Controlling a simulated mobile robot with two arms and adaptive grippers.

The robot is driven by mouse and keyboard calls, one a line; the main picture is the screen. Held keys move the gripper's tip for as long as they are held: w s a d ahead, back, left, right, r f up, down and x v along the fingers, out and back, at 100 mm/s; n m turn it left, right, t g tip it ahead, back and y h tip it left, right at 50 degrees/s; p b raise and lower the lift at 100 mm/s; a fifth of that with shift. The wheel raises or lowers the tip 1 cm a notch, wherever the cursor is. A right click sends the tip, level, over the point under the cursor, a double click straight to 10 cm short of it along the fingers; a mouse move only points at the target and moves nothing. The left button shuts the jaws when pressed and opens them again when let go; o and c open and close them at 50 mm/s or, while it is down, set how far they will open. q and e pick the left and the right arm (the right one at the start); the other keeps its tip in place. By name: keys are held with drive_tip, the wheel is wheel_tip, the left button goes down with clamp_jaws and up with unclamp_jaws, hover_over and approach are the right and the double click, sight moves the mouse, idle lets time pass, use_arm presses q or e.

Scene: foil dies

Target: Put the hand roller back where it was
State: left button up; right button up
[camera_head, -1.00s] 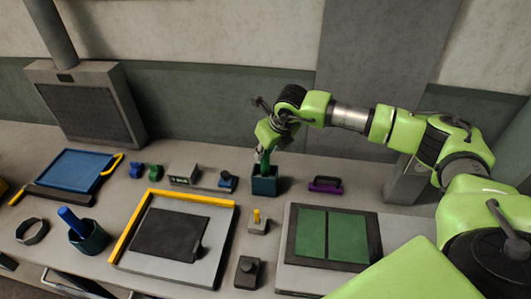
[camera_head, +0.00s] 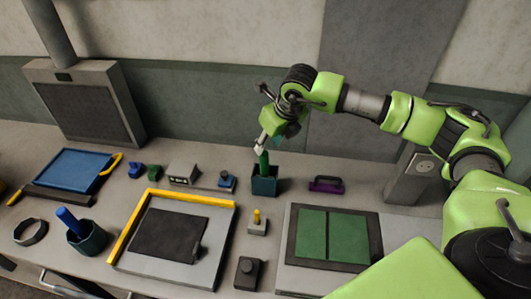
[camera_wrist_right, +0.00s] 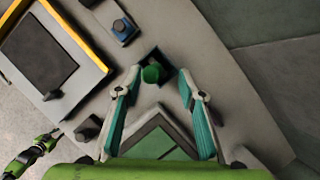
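A green-handled tool, which looks like the hand roller (camera_head: 264,163), stands upright in a dark teal square holder (camera_head: 265,187). Its lower end is hidden inside the holder. In the right wrist view the green handle (camera_wrist_right: 153,73) shows end-on, with the holder (camera_wrist_right: 160,57) around it. My right gripper (camera_head: 262,144) is just above the handle.
A purple-handled tool (camera_head: 325,184) lies right of the holder, and a blue-knobbed block (camera_head: 227,181) stands left. In front are a small yellow-knobbed block (camera_head: 257,222), a green two-panel board (camera_head: 291,234) and a yellow-edged board (camera_head: 197,270).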

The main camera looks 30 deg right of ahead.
drive_tip(key=b+v, duration=0.1)
drive_tip(key=v, duration=0.6)
drive_tip(key=shift+f, duration=0.1)
